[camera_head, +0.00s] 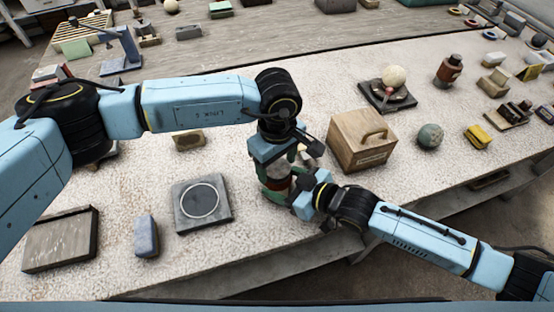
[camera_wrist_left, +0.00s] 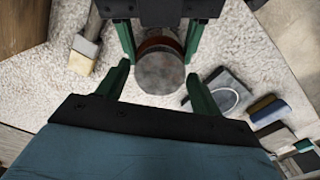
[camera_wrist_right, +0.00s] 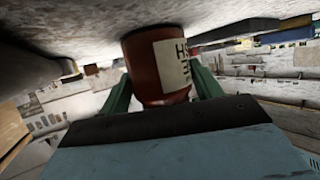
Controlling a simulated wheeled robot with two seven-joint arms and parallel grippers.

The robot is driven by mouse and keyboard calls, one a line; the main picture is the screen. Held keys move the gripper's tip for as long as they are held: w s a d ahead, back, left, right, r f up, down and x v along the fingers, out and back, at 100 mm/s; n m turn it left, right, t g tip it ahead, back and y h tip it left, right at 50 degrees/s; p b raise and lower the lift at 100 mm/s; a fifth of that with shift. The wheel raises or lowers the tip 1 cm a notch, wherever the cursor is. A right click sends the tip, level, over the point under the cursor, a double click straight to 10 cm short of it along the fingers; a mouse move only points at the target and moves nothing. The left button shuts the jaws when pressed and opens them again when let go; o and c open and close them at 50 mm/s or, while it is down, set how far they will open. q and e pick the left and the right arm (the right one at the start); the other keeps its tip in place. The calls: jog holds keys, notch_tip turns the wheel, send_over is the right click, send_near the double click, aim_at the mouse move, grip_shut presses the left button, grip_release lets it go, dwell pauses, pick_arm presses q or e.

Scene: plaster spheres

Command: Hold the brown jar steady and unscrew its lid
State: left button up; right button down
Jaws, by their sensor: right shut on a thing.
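The brown jar (camera_wrist_right: 158,65) with a white label fills the middle of the right wrist view, between the green fingers of my right gripper (camera_wrist_right: 163,92). My right gripper is shut on the jar's body from the side. In the left wrist view the jar's round grey lid (camera_wrist_left: 160,73) faces the camera, with a strip of brown jar (camera_wrist_left: 161,43) showing past it. My left gripper (camera_wrist_left: 158,70) is above the jar, its fingers apart on either side of the lid, with slight gaps visible. In the head view both grippers largely hide the jar (camera_head: 274,183).
A wooden box with a handle (camera_head: 362,142) stands just right of the jar. A grey plate with a ring mark (camera_head: 201,222) and a blue-grey block (camera_head: 146,237) lie left. A greenish sphere (camera_head: 430,136) sits farther right. The table's front edge is close.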

aim_at(277, 167)
pick_arm(q)
jog(key=c, duration=0.8)
jog(key=n, duration=0.6)
jog(key=shift+n, duration=0.4)
jog(key=n, duration=0.6)
jog(key=shift+r, duration=0.1)
jog(key=shift+r, duration=0.2)
jog(key=shift+r, duration=0.9)
jog(key=shift+r, duration=2)
pick_arm(e)
jog(key=shift+c, duration=1.1)
grip_release()
